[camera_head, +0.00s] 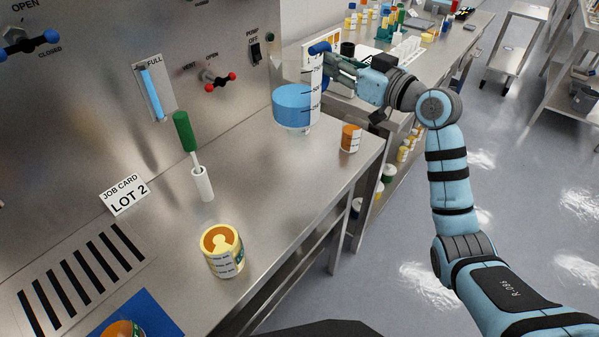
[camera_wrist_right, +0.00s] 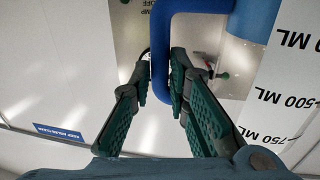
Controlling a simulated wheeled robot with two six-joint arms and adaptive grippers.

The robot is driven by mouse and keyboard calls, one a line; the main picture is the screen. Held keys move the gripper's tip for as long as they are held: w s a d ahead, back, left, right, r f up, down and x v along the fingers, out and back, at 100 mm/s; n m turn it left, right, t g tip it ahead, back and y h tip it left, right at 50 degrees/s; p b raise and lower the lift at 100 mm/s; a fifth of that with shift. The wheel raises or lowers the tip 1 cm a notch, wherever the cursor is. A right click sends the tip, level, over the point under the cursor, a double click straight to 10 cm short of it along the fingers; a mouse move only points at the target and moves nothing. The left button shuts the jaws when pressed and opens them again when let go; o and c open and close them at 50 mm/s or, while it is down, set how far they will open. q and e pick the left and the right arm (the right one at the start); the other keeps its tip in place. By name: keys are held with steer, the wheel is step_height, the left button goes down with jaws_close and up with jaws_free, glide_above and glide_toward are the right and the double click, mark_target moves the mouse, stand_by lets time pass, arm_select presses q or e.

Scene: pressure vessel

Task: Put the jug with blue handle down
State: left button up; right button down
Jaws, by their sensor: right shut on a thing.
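The jug (camera_head: 292,108) stands out near the right end of the steel bench, upright, with blue in its lower part and a white scale strip with black marks. Its dark blue handle (camera_head: 319,48) is at the top; the handle also shows in the wrist view (camera_wrist_right: 161,55). My right gripper (camera_head: 338,67) is shut on the handle, with a green finger on each side of it in the wrist view (camera_wrist_right: 170,95). The jug's base is at or close to the bench top; I cannot tell whether it touches. My left gripper is not in view.
The steel bench (camera_head: 270,190) has clear room in front of the jug. An orange-and-white jar (camera_head: 350,138) is close right of the jug. A larger yellow-labelled tub (camera_head: 222,252) and a green-handled tool in a white holder (camera_head: 203,184) stand further left. The vessel panel (camera_head: 100,100) rises behind.

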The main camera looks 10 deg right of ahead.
step_height(320, 180, down, 19)
steer(key=b, duration=0.4)
steer(key=shift+f, duration=0.35)
steer(key=shift+r, duration=0.1)
steer(key=c, duration=1.9)
jaws_free()
steer(key=o, duration=0.4)
steer(key=shift+c, duration=0.2)
